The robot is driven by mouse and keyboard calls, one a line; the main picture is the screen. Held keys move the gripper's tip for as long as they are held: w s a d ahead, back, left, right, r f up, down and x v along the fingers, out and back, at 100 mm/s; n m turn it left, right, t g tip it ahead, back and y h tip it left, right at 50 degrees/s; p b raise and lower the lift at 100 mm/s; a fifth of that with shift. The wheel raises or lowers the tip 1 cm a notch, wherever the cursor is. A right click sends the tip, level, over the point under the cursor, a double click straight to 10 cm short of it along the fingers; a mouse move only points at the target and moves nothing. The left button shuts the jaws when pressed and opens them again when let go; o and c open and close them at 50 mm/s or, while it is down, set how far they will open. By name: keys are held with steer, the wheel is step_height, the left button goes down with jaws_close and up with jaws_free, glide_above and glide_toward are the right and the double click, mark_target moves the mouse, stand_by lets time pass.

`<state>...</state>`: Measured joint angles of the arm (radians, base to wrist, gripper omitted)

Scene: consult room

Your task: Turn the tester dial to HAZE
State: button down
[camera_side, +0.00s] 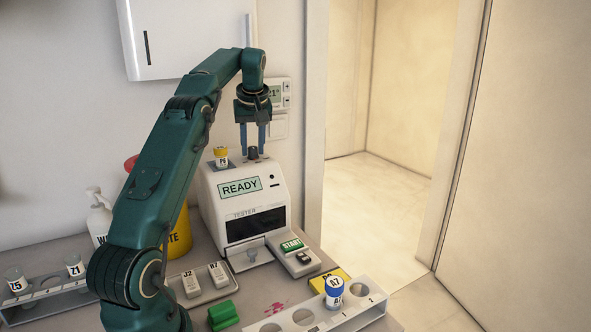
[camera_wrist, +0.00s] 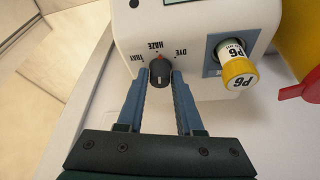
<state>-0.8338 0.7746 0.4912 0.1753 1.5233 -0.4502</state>
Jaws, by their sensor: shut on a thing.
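The labels TRAY (camera_wrist: 137,62), HAZE (camera_wrist: 154,47) and DYE (camera_wrist: 181,52) are printed around the dial. A small red mark on the dial's upper edge appears to face HAZE. My gripper (camera_side: 252,148) points down from above, with its blue fingers on either side of the dial. It is shut on the dial.
A yellow-capped vial P6 (camera_wrist: 238,74) stands in the tester's top beside the dial. In front lie a START button (camera_side: 291,245), a tray with J2 and B7 pieces (camera_side: 198,296), a green block (camera_side: 222,315) and a rack with a blue-capped vial (camera_side: 334,290). A yellow bin (camera_side: 180,235) stands left.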

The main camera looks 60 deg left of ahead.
steer(key=c, duration=0.6)
jaws_free()
steer(key=shift+o, duration=0.2)
steer(key=shift+r, duration=0.1)
steer(key=shift+d+r, duration=0.3)
steer(key=shift+r, duration=0.2)
steer(key=s+d, duration=0.2)
steer(key=d, duration=0.7)
steer(key=s+d, duration=0.3)
steer(key=d, duration=0.7)
steer(key=shift+s, duration=0.2)
steer(key=shift+d, duration=0.1)
